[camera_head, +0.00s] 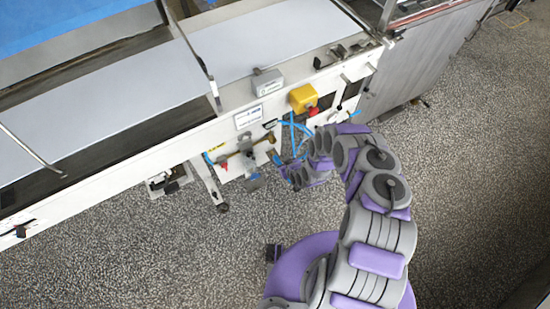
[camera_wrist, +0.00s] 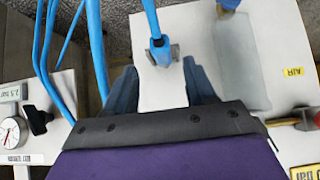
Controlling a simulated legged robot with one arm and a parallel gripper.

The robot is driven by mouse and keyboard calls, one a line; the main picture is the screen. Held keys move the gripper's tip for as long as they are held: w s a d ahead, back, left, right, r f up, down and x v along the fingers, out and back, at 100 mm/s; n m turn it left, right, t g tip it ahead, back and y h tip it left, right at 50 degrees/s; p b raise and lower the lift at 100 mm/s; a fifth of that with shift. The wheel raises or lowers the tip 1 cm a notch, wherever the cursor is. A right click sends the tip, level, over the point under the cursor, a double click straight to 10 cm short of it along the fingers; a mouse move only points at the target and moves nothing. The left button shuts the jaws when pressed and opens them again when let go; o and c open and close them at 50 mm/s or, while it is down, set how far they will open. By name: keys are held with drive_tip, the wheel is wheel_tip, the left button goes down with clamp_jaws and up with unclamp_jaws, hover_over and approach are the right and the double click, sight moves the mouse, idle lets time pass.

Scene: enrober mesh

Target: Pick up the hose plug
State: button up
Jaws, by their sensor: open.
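The hose plug (camera_wrist: 160,50) shows in the wrist view as a blue fitting on the end of a blue hose, against a grey bracket on a white panel (camera_wrist: 158,88). My gripper (camera_wrist: 159,68) is open, with one blue-grey finger at each side and bare panel between them. The plug lies just beyond the fingertips, roughly centred between them. Nothing is held. In the head view my gripper (camera_head: 284,170) is low by the machine's side, near blue hoses (camera_head: 291,130). I cannot pick out the plug there.
More blue hoses (camera_wrist: 92,40) run close left of my gripper. A pressure gauge (camera_wrist: 12,133) and black knob (camera_wrist: 38,118) are at left. A brass-coloured fitting (camera_wrist: 290,121) is at right. A yellow box with a red button (camera_head: 303,98) sits above. Speckled floor (camera_head: 140,250) is clear.

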sight(278, 161)
drive_tip(key=shift+b+x, duration=0.6)
drive_tip(key=shift+x, duration=1.75)
drive_tip(key=shift+s+a, duration=0.1)
drive_tip(key=shift+a, duration=0.1)
clamp_jaws()
